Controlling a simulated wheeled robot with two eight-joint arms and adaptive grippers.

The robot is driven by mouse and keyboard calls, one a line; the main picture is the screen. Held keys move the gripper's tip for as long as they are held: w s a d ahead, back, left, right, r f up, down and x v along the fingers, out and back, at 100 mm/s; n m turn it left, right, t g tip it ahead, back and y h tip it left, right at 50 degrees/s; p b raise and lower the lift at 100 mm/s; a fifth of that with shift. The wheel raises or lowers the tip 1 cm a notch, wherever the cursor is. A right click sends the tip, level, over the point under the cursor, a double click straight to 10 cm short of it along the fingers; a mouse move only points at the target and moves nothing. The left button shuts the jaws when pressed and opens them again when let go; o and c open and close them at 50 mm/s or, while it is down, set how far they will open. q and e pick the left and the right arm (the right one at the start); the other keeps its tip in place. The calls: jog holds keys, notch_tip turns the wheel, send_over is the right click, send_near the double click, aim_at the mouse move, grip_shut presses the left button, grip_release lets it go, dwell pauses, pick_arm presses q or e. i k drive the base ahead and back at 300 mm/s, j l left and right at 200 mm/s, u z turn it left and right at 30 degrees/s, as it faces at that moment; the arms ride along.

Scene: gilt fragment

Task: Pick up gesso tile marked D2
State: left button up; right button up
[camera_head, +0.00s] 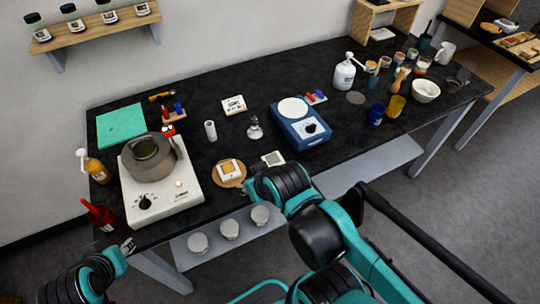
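Three small square tiles lie on the black table; I cannot read a D2 mark on any. A white tile with dark marks (233,105) lies toward the back. A pale grey tile (273,158) lies near the front edge. A tile with a gold patch (229,168) sits on a round wooden board (240,180). My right gripper (246,188) is at the table's front edge, just right of this board; its fingers are small and partly hidden by my arm. My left gripper (128,246) is low at the left front corner, away from the tiles. Neither gripper visibly holds anything.
A hot plate (160,192) with a grey pot (149,156) stands at the left front. A blue device (301,124) stands mid-table. A white pump bottle (344,72), cups and a white bowl (426,91) crowd the right. A green mat (121,124) lies back left.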

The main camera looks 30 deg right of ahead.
aim_at(275, 158)
jog(key=z, duration=0.45)
jog(key=i+j+z, duration=0.1)
jog(key=z, duration=0.4)
jog(key=j+z, duration=0.1)
jog(key=z, duration=0.35)
jog(key=j+z, duration=0.1)
jog(key=z, duration=0.4)
jog(key=i+j, duration=0.05)
